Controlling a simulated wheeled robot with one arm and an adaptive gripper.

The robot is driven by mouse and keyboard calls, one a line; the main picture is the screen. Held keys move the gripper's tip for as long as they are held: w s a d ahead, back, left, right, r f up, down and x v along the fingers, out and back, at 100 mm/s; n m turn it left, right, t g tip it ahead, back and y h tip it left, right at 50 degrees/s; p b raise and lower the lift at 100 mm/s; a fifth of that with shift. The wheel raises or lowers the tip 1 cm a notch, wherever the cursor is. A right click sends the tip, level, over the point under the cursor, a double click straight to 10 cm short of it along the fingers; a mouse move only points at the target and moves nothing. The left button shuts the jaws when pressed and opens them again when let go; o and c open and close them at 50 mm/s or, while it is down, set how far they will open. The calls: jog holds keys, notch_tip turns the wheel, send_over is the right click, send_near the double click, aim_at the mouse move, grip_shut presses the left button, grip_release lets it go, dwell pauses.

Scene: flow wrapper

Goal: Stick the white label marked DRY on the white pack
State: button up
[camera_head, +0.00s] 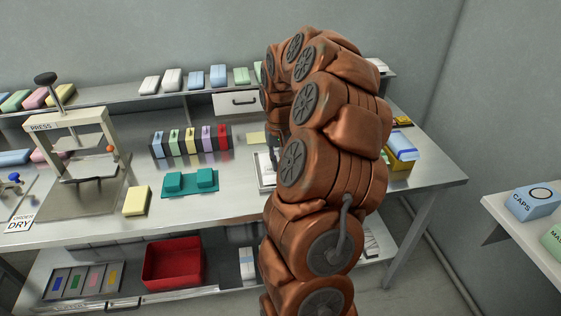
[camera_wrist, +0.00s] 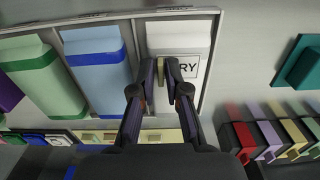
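The white pack (camera_wrist: 178,36) lies in a shallow pale tray (camera_wrist: 213,52) at the upper middle of the wrist view. The white label (camera_wrist: 188,68), with a dark border, shows the letters RY; its left part is hidden behind my finger. It is over the near part of the pack; whether it touches the pack I cannot tell. My gripper (camera_wrist: 160,72) is above the label, its fingers closed in on a small tan tab (camera_wrist: 159,98) that appears to belong to the label. In the head view my arm hides the gripper and pack.
Blue (camera_wrist: 97,70) and green (camera_wrist: 45,80) packs lie left of the white one. The head view shows a press (camera_head: 75,150), a DRY order card (camera_head: 19,223), teal blocks (camera_head: 190,182), coloured holders (camera_head: 190,140) and a red bin (camera_head: 173,262) below.

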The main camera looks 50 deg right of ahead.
jog(key=shift+o, duration=1.4)
jog(key=shift+r, duration=0.1)
notch_tip(320, 180, up, 12)
